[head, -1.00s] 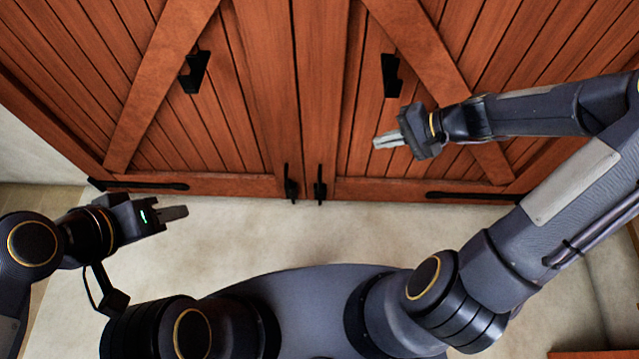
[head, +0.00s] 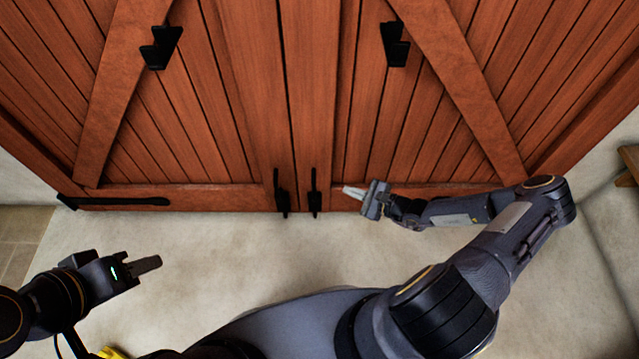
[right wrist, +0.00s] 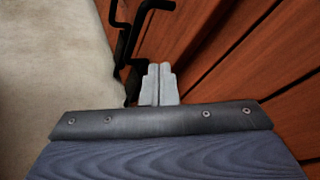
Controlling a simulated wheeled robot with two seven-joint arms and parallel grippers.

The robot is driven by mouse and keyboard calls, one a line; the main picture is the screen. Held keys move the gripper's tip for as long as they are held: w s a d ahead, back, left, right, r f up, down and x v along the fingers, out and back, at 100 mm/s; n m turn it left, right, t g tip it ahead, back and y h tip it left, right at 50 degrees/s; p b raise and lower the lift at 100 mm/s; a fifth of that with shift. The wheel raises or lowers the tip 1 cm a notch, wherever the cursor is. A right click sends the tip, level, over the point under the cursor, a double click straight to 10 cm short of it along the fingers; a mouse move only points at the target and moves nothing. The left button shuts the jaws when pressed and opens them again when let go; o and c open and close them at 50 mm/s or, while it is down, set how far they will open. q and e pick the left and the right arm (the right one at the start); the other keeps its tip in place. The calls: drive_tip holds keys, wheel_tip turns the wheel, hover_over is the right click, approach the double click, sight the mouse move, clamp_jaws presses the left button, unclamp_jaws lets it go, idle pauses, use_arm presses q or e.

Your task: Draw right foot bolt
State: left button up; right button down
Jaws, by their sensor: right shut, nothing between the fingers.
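The right foot bolt (head: 314,192) is a black upright rod with a handle at the foot of the right wooden door (head: 420,110). The left foot bolt (head: 281,193) stands beside it on the left door. Both bolts also show in the right wrist view, the nearer one (right wrist: 135,35) just beyond my fingertips. My right gripper (head: 354,192) is shut and empty, a little to the right of the right bolt, with its fingers pointing at it; the closed fingers (right wrist: 158,84) show no clear contact. My left gripper (head: 150,264) is away from the doors over the floor; its finger opening is unclear.
Black brackets (head: 161,47) and (head: 395,44) sit higher on the doors. A black strap hinge (head: 115,201) lies low on the left door. The pale floor (head: 230,250) before the doors is clear. A wooden piece (head: 630,165) stands at the far right.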

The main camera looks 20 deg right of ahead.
drive_tip(key=b+x, duration=0.4)
drive_tip(key=x, duration=0.6)
drive_tip(key=shift+s+a+r, duration=0.2)
drive_tip(key=shift+s+r, duration=0.05)
drive_tip(key=shift+r, duration=0.35)
drive_tip(key=shift+s+a+r, duration=0.2)
drive_tip(key=shift+s+r, duration=0.05)
drive_tip(key=shift+r, duration=0.35)
drive_tip(key=shift+s+a+r, duration=0.2)
drive_tip(key=shift+s+r, duration=0.05)
drive_tip(key=shift+r, duration=0.35)
wheel_tip(320, 180, up, 6)
drive_tip(key=p, duration=1)
hover_over(314, 187)
drive_tip(key=w+d, duration=0.1)
drive_tip(key=d, duration=0.2)
drive_tip(key=shift+f, duration=0.1)
